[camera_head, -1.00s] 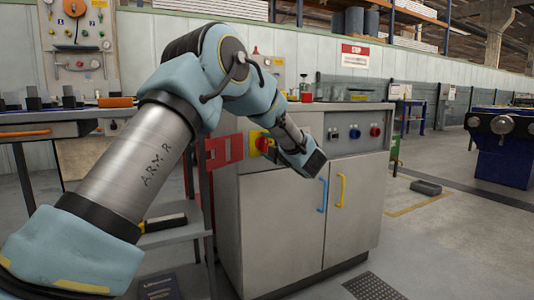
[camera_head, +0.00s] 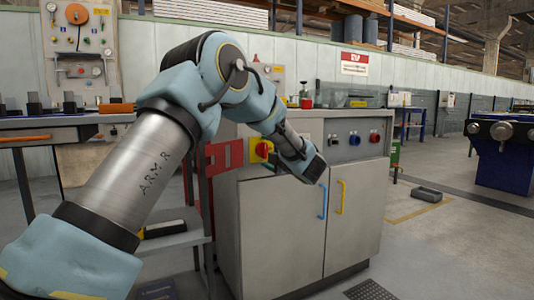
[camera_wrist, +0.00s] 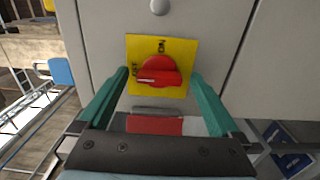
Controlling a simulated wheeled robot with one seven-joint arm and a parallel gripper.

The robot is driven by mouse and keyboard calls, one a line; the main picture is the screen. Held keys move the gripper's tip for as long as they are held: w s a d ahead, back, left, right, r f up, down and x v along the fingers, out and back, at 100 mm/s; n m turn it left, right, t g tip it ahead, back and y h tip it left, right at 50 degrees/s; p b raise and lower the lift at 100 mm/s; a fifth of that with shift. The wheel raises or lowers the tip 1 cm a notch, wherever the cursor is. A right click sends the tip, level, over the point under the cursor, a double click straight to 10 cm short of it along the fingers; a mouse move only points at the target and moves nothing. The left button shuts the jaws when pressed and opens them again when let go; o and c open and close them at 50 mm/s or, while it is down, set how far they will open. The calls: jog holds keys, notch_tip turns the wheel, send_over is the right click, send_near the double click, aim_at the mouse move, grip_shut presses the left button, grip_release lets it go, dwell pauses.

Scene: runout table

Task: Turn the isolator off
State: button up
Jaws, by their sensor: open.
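The isolator is a red rotary knob (camera_wrist: 158,72) on a yellow square plate (camera_wrist: 183,44), on the grey cabinet front. In the wrist view, lettering that looks like OFF is at the plate's left and ON at its top. The knob's raised bar lies roughly across the picture, with one end towards the left lettering. My gripper (camera_wrist: 160,75) is open, its green fingers either side of the knob, with gaps showing between fingers and knob. In the head view the yellow plate (camera_head: 255,153) shows beside my wrist; the fingers are mostly hidden there.
The grey cabinet (camera_head: 280,225) has a blue handle (camera_head: 322,200) and a yellow handle (camera_head: 340,197). A red panel (camera_head: 223,156) stands left of the isolator. A workbench (camera_head: 40,135) is at the left. The floor right of the cabinet is mostly open.

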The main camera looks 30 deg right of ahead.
jog(key=shift+s, duration=0.1)
jog(key=s+p, duration=0.1)
jog(key=s, duration=0.9)
jog(key=shift+s, duration=0.35)
